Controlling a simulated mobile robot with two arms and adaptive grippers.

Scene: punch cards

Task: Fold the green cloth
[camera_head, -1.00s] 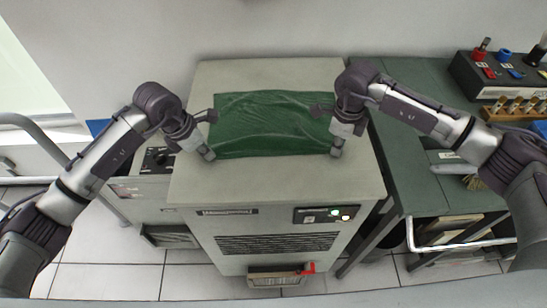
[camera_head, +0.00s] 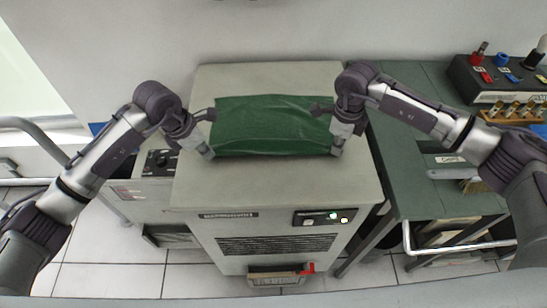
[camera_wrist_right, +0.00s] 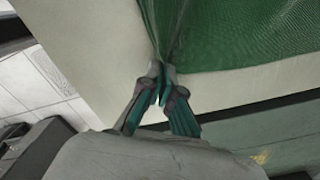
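The green cloth (camera_head: 270,125) lies on top of the grey cabinet (camera_head: 272,179), spread as a wide rectangle with some creases. My left gripper (camera_head: 210,154) is at the cloth's near left corner. Its fingers are too small to tell whether they are closed on it. My right gripper (camera_head: 336,153) is at the near right corner. In the right wrist view, the right gripper's fingertips (camera_wrist_right: 163,75) are together on the corner of the cloth (camera_wrist_right: 235,30), which gathers into folds there.
A green table (camera_head: 420,165) stands at the right, with a brush (camera_head: 472,185), a rack of brass pieces (camera_head: 515,110) and a black box (camera_head: 490,75) on it. The cabinet top is clear in front of the cloth. A wall is behind.

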